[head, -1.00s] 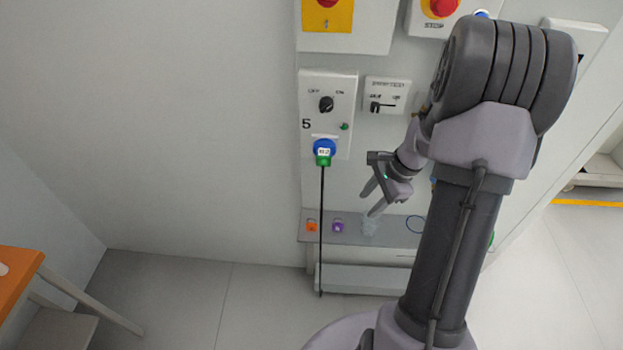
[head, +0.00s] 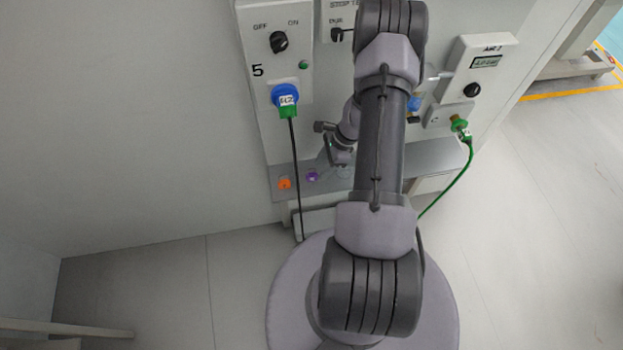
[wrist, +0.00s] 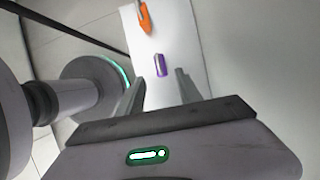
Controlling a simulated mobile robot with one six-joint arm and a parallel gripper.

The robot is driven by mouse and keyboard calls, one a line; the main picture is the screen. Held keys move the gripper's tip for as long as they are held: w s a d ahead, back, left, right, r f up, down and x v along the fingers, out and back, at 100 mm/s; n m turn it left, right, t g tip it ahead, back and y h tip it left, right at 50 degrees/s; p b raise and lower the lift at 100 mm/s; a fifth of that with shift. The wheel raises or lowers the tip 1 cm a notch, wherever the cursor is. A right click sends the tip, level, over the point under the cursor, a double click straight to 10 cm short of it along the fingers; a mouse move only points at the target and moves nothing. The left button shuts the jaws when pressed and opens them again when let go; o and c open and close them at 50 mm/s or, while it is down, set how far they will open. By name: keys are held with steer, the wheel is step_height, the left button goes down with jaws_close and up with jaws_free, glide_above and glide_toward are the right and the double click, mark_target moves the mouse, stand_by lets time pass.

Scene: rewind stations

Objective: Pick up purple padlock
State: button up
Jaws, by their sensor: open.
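The purple padlock (head: 312,176) lies on a narrow grey shelf (head: 410,158) below the wall panel, just right of an orange padlock (head: 285,184). In the wrist view the purple padlock (wrist: 160,65) shows ahead of my fingers, with the orange padlock (wrist: 144,18) beyond it. My gripper (head: 333,162) is close to the right of the purple padlock in the head view and does not touch it. In the wrist view my gripper (wrist: 158,98) is open and empty, its two fingers spread toward the purple padlock, which lies past their tips.
A black cable hangs from the blue and green plug (head: 287,100) and passes between the two padlocks. A green cable (head: 455,185) hangs at the right. The control panel (head: 275,60) rises behind the shelf. Open floor (head: 150,290) lies at the left.

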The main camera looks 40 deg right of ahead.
mark_target(313, 174)
steer(key=b+x, duration=0.2)
steer(key=x, duration=0.1)
steer(key=b+x, duration=0.1)
steer(key=x, duration=0.1)
steer(key=shift+w+a, duration=0.3)
steer(key=shift+w, duration=0.05)
steer(key=shift+r, duration=0.15)
steer(key=shift+c, duration=0.2)
jaws_close()
